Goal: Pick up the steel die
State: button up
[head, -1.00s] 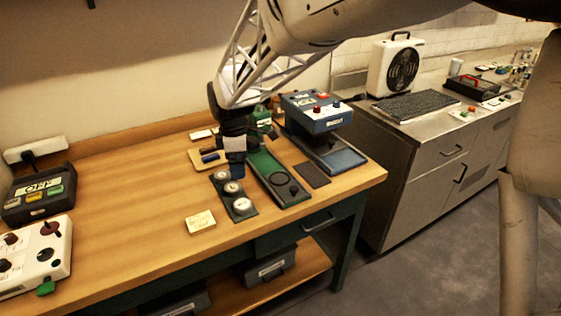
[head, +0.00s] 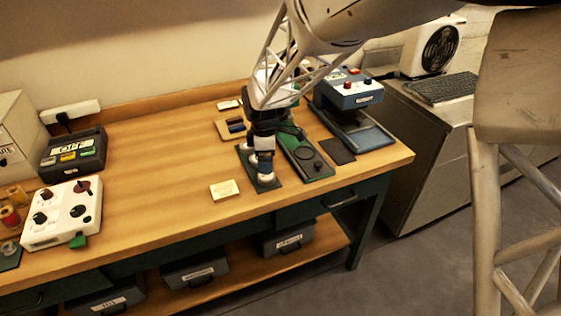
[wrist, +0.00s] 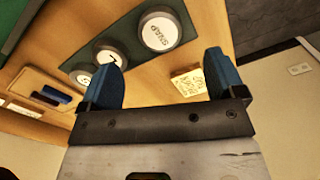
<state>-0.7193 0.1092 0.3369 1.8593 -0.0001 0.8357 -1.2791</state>
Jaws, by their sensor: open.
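Several round dies with pale, marked tops and grey metal rims sit on a dark tray (wrist: 132,32). In the wrist view, one marked SNAP (wrist: 160,31) is largest, with a middle die (wrist: 110,56) and a third die (wrist: 85,78) partly hidden by my left finger. I cannot tell which one is the steel die. In the head view the front die (head: 267,180) shows, and my gripper (head: 264,158) hides part of the others. My gripper also shows in the wrist view (wrist: 164,72), with its blue fingers wide apart and nothing between them touching.
A pale card (head: 224,190) lies left of the tray. A green fixture (head: 308,160) and a blue press (head: 347,90) stand to the right. A wooden tray (head: 228,131) lies behind. A white control box (head: 62,212) is far left. The table's middle is clear.

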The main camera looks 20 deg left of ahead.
aim_at(267, 177)
jog(key=shift+f, duration=0.95)
jog(key=shift+f, duration=0.1)
jog(key=shift+f, duration=2.4)
jog(key=c, duration=1.2)
jog(key=shift+r, duration=0.2)
